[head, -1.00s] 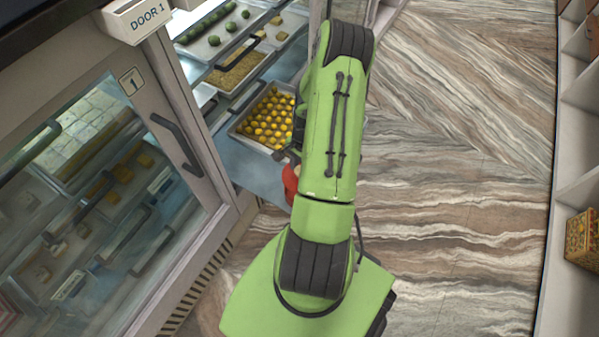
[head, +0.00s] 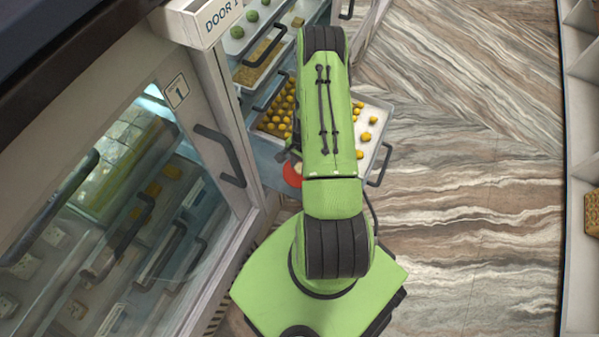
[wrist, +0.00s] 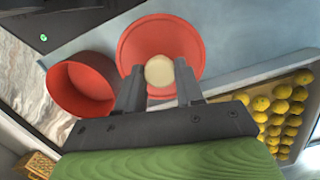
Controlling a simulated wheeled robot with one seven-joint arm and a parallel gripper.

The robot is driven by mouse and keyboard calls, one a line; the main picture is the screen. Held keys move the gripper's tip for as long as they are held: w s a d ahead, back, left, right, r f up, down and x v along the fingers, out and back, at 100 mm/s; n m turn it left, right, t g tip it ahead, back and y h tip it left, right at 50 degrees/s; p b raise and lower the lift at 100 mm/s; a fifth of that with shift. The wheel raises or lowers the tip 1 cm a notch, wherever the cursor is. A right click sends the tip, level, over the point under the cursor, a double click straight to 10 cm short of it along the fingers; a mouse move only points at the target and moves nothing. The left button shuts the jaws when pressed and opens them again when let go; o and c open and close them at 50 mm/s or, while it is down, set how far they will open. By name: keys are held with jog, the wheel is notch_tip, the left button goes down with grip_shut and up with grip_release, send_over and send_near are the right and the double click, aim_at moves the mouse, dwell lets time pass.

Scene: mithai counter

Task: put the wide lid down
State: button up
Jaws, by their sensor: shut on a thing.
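A wide red round lid (wrist: 160,32) with a cream knob (wrist: 158,70) is in the middle of the wrist view. My gripper (wrist: 159,76) is shut on the lid, with a finger on each side of the knob. Part of the red lid (head: 291,175) shows in the head view beside my green arm, which hides my gripper there. Whether the lid touches the surface under it is not clear.
A red open round container (wrist: 82,88) stands left of the lid. A blue-grey shelf (wrist: 240,60) lies around them. A tray of yellow sweets (head: 255,128) and a sparser white tray (head: 372,150) flank my arm. The glass cabinet door (head: 125,195) is at left; floor lies right.

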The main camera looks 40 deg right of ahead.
aim_at(300, 165)
notch_tip(300, 165, down, 4)
jog(key=shift+f+b, duration=0.15)
jog(key=shift+b, duration=0.5)
jog(key=shift+f, duration=0.1)
jog(key=o, duration=1)
jog(key=r+p, duration=0.1)
jog(key=r, duration=0.3)
jog(key=d+r+p, duration=0.1)
jog(key=r, duration=0.3)
jog(key=r+p, duration=0.2)
jog(key=r, duration=0.2)
jog(key=shift+w+d+r, duration=0.1)
jog(key=shift+d+r, duration=0.05)
jog(key=shift+d, duration=0.05)
